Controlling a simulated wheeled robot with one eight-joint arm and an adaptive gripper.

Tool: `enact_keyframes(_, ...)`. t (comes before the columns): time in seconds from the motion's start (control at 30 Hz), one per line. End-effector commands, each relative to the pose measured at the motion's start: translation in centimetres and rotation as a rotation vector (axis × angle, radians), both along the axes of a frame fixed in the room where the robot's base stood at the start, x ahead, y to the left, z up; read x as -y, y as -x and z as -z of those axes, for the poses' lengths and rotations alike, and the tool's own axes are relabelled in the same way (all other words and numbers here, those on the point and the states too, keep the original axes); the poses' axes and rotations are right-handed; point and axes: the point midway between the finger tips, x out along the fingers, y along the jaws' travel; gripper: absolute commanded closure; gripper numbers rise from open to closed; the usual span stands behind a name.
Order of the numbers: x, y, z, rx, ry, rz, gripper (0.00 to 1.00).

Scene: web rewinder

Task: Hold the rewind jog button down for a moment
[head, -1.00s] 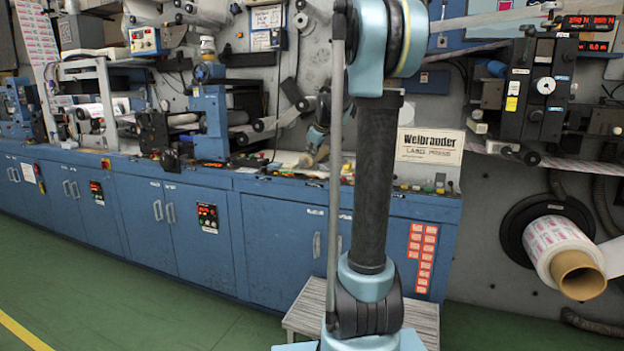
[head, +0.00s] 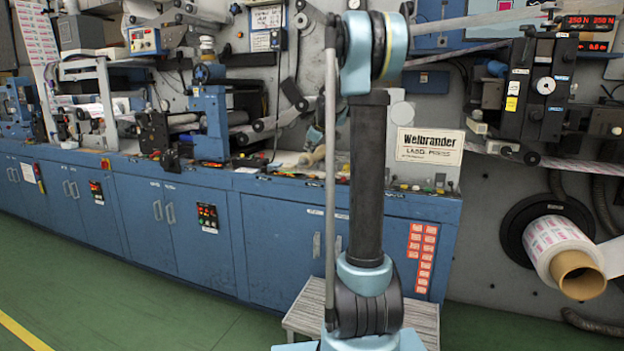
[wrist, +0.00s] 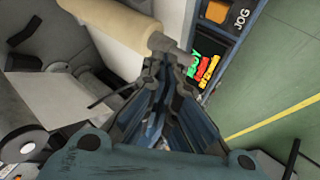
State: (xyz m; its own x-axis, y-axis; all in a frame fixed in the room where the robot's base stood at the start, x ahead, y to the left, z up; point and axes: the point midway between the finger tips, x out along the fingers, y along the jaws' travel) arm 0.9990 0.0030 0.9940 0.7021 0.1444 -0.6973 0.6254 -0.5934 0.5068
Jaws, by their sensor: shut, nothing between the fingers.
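In the wrist view an orange square button (wrist: 217,12) sits on a dark panel beside the printed word JOG, near the top edge. My gripper (wrist: 166,62) is shut and empty, its fingertips lower and to the left of that button in the picture. They appear apart from it, though the depth is hard to judge.
A cream roller (wrist: 115,22) is at upper left, and a grey roll (wrist: 22,145) at lower left. In the head view the blue cabinet (head: 285,235) and a label roll (head: 560,250) stand around my arm.

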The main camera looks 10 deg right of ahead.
Motion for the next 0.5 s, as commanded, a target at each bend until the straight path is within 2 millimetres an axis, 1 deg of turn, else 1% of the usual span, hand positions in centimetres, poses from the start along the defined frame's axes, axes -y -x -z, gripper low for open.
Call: enact_keyframes(0.5, 0.0, 0.0, 5.9, 0.000, 0.000, 0.000, 1.00)
